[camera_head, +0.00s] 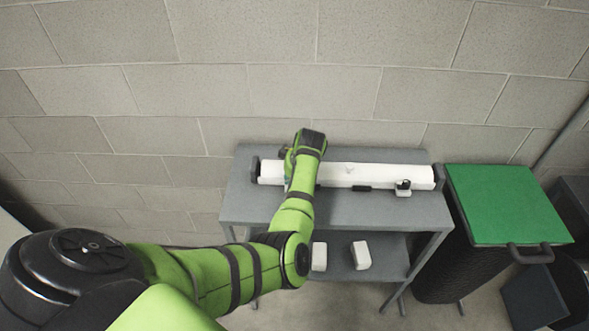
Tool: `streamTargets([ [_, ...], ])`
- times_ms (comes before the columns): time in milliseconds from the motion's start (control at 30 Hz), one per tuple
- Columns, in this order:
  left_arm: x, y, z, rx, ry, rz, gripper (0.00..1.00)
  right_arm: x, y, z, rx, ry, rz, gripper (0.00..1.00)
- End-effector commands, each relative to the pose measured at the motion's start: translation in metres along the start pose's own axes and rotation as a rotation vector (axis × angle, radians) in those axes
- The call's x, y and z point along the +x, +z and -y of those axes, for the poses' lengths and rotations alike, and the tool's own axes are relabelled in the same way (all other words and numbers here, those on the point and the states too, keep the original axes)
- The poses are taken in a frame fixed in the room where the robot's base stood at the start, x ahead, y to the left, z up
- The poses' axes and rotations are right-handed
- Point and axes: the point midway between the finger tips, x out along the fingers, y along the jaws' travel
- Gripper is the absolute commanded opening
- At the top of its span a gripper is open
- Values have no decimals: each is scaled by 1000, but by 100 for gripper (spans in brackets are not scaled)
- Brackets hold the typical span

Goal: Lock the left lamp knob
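A long white lamp (345,174) lies along the top of a grey metal table (345,210), near the wall. The left knob is not visible; my arm and wrist cover that part of the lamp. My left gripper (289,161) is at the left part of the lamp, mostly hidden behind my green wrist. I cannot tell whether its fingers are open or shut, or whether they touch the knob. My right gripper is not in view.
A dark end bracket (254,170) stands at the lamp's left end, another (438,176) at its right. White blocks (361,255) lie on the lower shelf. A black bin with a green lid (505,204) stands to the right. The block wall (300,90) is close behind.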

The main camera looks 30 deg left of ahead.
Motion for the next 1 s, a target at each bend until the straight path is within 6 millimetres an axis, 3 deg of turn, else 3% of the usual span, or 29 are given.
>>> streamTargets([
  [133,-2,-2,1,128,55,-4,0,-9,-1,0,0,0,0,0],
  [600,0,-2,2,530,222,-5,0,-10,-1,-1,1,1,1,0],
  [1000,0,-3,2,757,317,-4,0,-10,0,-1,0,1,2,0],
])
